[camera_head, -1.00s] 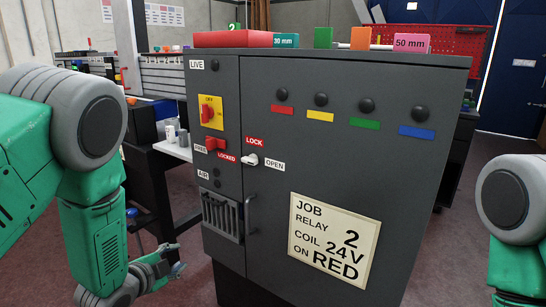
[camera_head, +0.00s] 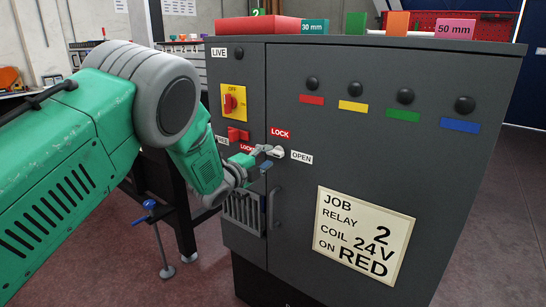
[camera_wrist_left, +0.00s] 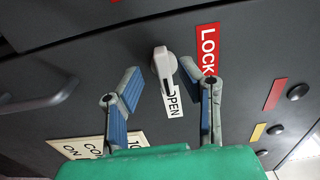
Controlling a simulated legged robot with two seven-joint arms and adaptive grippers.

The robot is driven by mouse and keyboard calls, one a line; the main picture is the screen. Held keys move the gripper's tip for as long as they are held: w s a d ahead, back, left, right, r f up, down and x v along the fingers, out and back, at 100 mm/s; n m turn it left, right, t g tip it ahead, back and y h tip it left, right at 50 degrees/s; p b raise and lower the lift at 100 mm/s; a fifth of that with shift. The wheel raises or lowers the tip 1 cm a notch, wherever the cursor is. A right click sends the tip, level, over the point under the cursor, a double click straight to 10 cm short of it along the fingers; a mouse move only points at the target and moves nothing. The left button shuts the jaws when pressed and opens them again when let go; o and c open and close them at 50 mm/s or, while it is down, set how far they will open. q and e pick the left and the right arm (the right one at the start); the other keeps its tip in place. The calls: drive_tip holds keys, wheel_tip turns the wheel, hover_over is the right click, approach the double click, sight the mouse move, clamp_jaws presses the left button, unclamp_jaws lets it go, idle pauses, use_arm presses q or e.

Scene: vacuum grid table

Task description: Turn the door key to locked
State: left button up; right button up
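The door key (camera_head: 278,152) is a small pale-grey turn handle on the dark cabinet door, pointing toward the white OPEN label (camera_head: 301,157). The red LOCK label (camera_head: 280,133) is above it. In the left wrist view the key (camera_wrist_left: 164,66) shows just beyond my fingers, its narrow end over the edge of the OPEN label (camera_wrist_left: 174,98). My left gripper (camera_head: 262,158) is at the key; in the left wrist view the gripper (camera_wrist_left: 160,78) has its blue-padded fingers spread, one either side of the key's line. Contact cannot be told. My right gripper is out of view.
The cabinet (camera_head: 385,160) has a door handle (camera_head: 274,208) below the key. A yellow switch plate with a red knob (camera_head: 234,101) and a red lever (camera_head: 237,134) are left of it. Buttons line the upper door. Coloured blocks stand on top.

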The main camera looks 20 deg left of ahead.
sight(273, 155)
use_arm(q)
drive_tip(key=w+d, duration=0.2)
drive_tip(key=shift+w, duration=0.3)
drive_tip(key=shift+w+d+r, duration=0.1)
drive_tip(key=shift+w+d, duration=0.05)
drive_tip(key=shift+d, duration=0.1)
drive_tip(key=shift+a, duration=0.45)
clamp_jaws()
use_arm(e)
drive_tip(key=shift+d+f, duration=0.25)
